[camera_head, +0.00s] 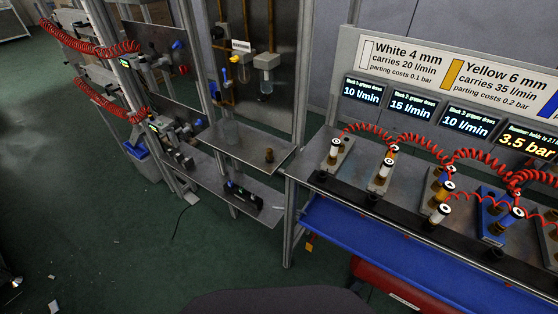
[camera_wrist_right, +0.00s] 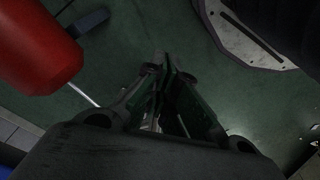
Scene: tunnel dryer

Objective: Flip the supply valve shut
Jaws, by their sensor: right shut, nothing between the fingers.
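A small valve with a yellow handle (camera_head: 234,59) sits on the piping of the upright metal panel at the top middle of the head view. A blue handle (camera_head: 178,45) shows on the panel to its left. No readable label tells me which one is the supply valve. My right gripper (camera_wrist_right: 169,74) shows only in the right wrist view, pointing down over the green floor, shut and empty, away from both handles. My left gripper is in neither view.
A bench with several white and yellow fittings, red coiled hoses and a blue tray (camera_head: 390,245) stands at right. A metal shelf (camera_head: 262,150) juts out below the panel. A red cylinder (camera_wrist_right: 38,45) is close in the wrist view. Green floor is open at left.

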